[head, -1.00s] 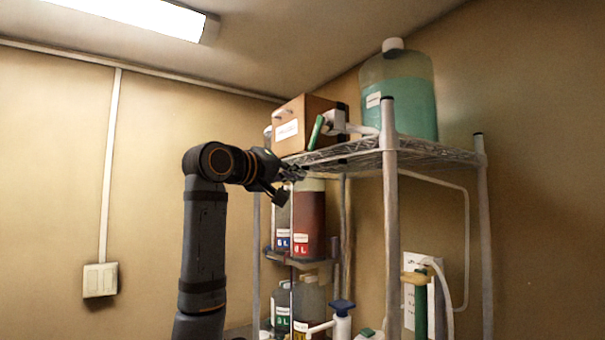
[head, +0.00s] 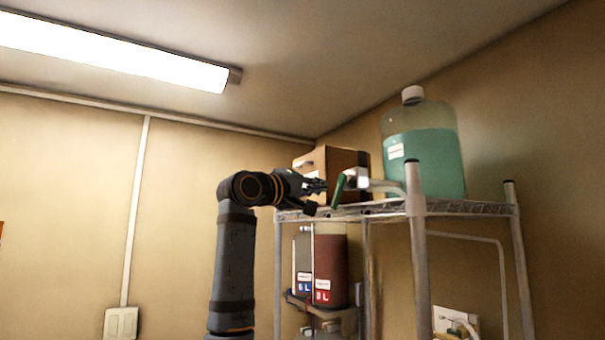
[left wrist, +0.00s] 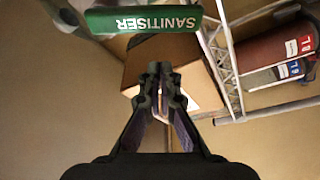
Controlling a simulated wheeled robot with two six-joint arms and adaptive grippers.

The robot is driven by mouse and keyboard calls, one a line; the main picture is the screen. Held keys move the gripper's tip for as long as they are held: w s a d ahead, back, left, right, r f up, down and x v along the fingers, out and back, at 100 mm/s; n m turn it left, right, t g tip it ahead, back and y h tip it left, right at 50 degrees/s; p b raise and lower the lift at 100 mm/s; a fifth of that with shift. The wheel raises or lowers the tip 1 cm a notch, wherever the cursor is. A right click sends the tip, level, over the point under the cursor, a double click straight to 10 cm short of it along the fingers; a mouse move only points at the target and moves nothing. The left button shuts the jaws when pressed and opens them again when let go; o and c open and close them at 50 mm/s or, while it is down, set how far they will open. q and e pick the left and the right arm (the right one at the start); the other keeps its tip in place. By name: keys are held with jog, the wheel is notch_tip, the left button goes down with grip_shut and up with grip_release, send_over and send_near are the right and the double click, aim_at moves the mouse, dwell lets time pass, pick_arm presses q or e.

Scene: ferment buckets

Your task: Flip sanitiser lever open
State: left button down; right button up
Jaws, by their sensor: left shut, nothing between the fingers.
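The sanitiser lever (head: 338,191) is a green handle on a pale tap (head: 372,184) that comes from the large jug of teal liquid (head: 424,150) on the top shelf. In the left wrist view the lever (left wrist: 143,20) lies across the top and reads SANITISER, upside down. My left gripper (head: 322,187) is just left of the lever in the head view, at about its height. In the left wrist view my left gripper (left wrist: 160,72) is shut and empty, with its tips below the lever and apart from it in the picture. My right gripper is not in view.
A brown box (head: 345,165) stands on the wire top shelf (head: 465,207) behind my gripper. A shelf post (head: 418,255) rises right of the lever. The space left of the rack is clear.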

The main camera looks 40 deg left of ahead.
aim_at(333, 198)
pick_arm(q)
jog(key=s+d+f, duration=0.1)
jog(key=d+f, duration=0.1)
jog(key=shift+s+d, duration=0.35)
jog(key=shift+d, duration=0.05)
jog(key=shift+w+f, duration=0.1)
jog(key=shift+w, duration=0.05)
jog(key=shift+s+d+f+b, duration=0.3)
jog(key=shift+d+f+b, duration=0.3)
jog(key=shift+b, duration=0.25)
jog(key=shift+a, duration=0.2)
